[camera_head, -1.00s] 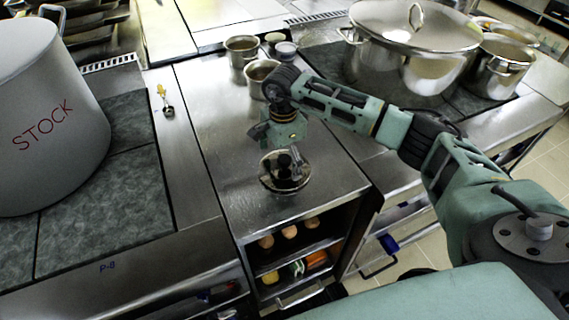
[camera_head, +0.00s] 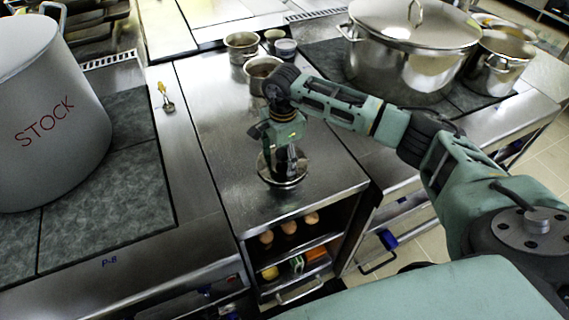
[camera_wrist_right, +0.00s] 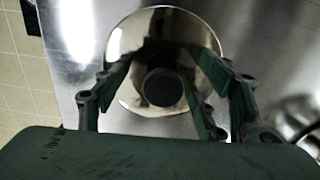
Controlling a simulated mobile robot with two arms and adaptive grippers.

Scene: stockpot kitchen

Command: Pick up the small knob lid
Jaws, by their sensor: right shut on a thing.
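The small knob lid (camera_head: 266,177) is a round, shiny metal lid with a dark knob, on the near part of the steel counter. In the right wrist view, the lid (camera_wrist_right: 150,28) lies under my fingers, with its dark round knob (camera_wrist_right: 163,88) between them. My right gripper (camera_head: 284,174) points down over the lid and is shut on its knob; it also shows in the wrist view (camera_wrist_right: 164,100). The fingers hide part of the lid. I cannot tell whether the lid touches the counter. My left gripper is not in view.
A large stockpot (camera_head: 45,110) stands at left. A big lidded pot (camera_head: 410,60) and a smaller pot (camera_head: 495,68) stand at back right. Small metal pots (camera_head: 241,46) sit behind my gripper. Open shelves (camera_head: 290,245) lie below. Counter left of the lid is clear.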

